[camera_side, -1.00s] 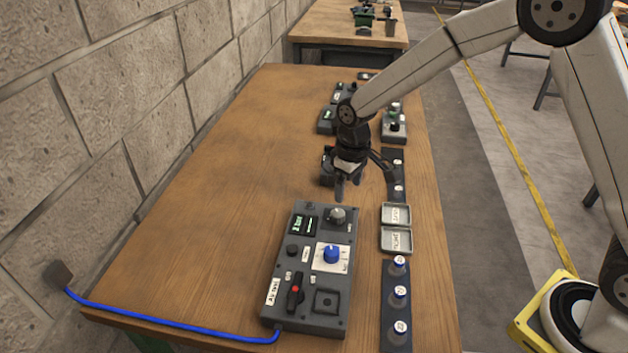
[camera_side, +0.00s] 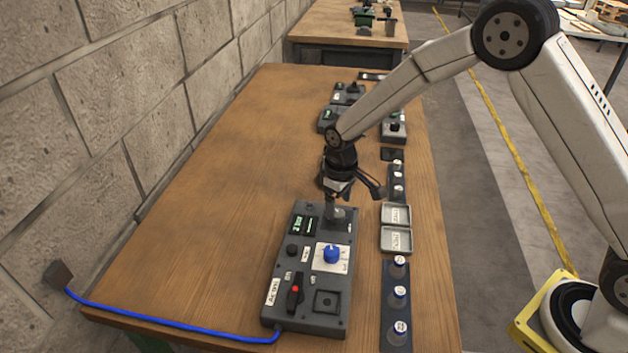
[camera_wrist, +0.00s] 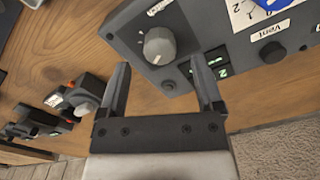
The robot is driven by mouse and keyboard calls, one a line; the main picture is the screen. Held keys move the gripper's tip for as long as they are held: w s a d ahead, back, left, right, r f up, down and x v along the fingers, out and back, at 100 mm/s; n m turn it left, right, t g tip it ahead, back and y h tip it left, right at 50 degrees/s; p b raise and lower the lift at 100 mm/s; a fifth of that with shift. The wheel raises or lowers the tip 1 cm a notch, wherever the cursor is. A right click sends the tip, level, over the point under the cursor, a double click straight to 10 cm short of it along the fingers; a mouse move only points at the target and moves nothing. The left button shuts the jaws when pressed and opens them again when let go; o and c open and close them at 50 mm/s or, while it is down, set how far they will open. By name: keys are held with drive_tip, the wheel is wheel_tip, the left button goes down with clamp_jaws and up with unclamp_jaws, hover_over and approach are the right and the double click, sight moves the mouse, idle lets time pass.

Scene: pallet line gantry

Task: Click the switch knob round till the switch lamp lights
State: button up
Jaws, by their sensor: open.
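The dark grey control box (camera_side: 305,270) lies on the wooden bench. A round grey knob (camera_wrist: 159,46) with a white pointer line is at its far end; in the side view my gripper partly hides it. A blue knob (camera_side: 331,254) sits on a white numbered plate nearer the camera; its edge shows in the wrist view (camera_wrist: 270,3). Green lit displays (camera_wrist: 216,68) are beside the grey knob. I cannot tell which part is the switch lamp. My gripper (camera_wrist: 160,62) is open and empty, just above the grey knob, which appears just beyond the gap between its fingertips.
A black lever with a red dot (camera_side: 295,290) and a square socket (camera_side: 326,301) are at the box's near end. Grey trays (camera_side: 396,239) and a strip of white-capped bottles (camera_side: 399,297) stand to the right. A blue cable (camera_side: 170,323) runs left. The bench's left side is clear.

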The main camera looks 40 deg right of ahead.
sight(338, 213)
drive_tip(key=shift+f, duration=1.65)
clamp_jaws()
drive_tip(key=shift+m, duration=2.9)
unclamp_jaws()
